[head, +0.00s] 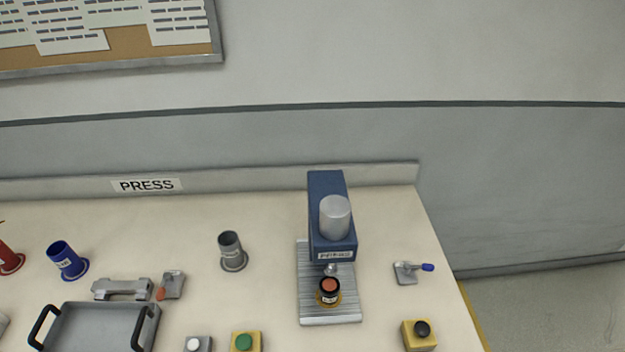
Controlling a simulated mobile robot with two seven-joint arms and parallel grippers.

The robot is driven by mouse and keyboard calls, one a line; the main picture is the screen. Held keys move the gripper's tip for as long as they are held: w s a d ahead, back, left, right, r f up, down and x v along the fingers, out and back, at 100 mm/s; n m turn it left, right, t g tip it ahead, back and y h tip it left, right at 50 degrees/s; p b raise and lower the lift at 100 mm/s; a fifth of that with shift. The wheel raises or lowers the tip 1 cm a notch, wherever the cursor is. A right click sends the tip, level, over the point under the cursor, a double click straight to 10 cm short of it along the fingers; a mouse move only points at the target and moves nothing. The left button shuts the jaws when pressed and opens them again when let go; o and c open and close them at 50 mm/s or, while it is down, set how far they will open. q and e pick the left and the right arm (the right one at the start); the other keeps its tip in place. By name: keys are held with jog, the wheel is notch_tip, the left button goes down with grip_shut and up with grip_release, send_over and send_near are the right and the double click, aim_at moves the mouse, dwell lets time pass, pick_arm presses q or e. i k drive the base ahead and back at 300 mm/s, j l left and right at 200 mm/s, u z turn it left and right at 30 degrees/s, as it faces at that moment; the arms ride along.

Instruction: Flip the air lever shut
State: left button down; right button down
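A small lever with a blue handle (427,267) sits on a grey base plate (405,275) to the right of the press. Its handle points to the right. Another small lever with an orange-red tip (161,294) sits on a grey plate (174,283) left of the press, its tip pointing down and to the left. No label on either lever is readable, so I cannot tell by text which is the air lever. The blue press (327,200) stands on a ribbed grey base (313,285). Neither of my grippers is in view.
A black cup with a red top (330,289) stands under the press. Yellow boxes with a green button (244,342) and a black button (422,330) are near the front. A grey tube (231,250), blue tube (66,259) and grey tray (98,325) stand left.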

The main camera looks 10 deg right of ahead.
aim_at(406, 268)
jog(key=z, duration=1.05)
jog(key=i+l+z, duration=0.1)
jog(key=l+z, duration=0.25)
jog(key=i+l+z, duration=0.1)
jog(key=l+z, duration=0.2)
